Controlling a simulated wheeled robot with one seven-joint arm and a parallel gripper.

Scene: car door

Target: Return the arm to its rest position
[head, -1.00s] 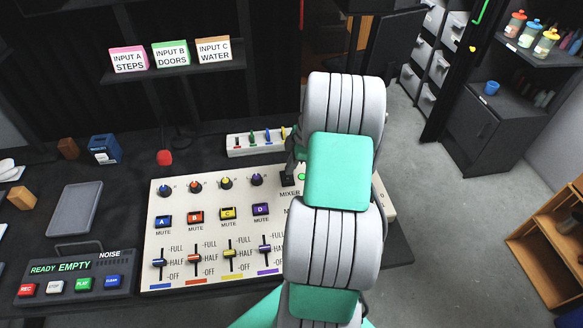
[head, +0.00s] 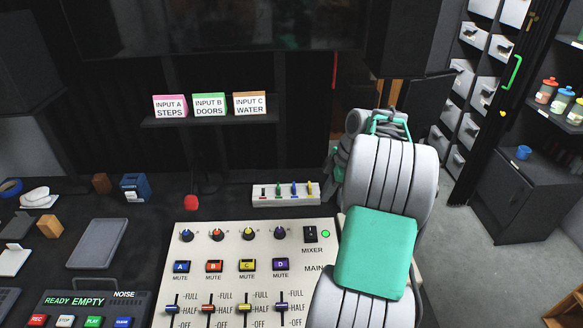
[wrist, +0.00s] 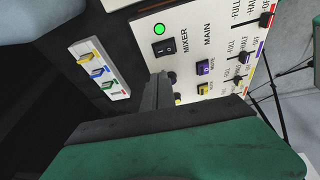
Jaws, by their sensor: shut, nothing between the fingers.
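My arm rises from the bottom right of the head view, in front of the right part of the mixer panel (head: 250,249). My gripper (wrist: 158,92) shows in the wrist view as dark fingers shut together with nothing between them. They appear in front of the mixer panel, which also shows in the wrist view (wrist: 215,30). I cannot tell the gap between them. In the head view my arm mostly hides the gripper. The mixer's black power switch (head: 310,234) has a lit green lamp (head: 325,234) beside it.
A white strip with coloured switches (head: 286,194) lies behind the mixer. A recorder (head: 85,308) reading "READY EMPTY" and a grey tray (head: 98,244) are at left. Label cards stand on a shelf (head: 205,121) at the back. A dark cabinet (head: 510,190) stands right, beyond open floor.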

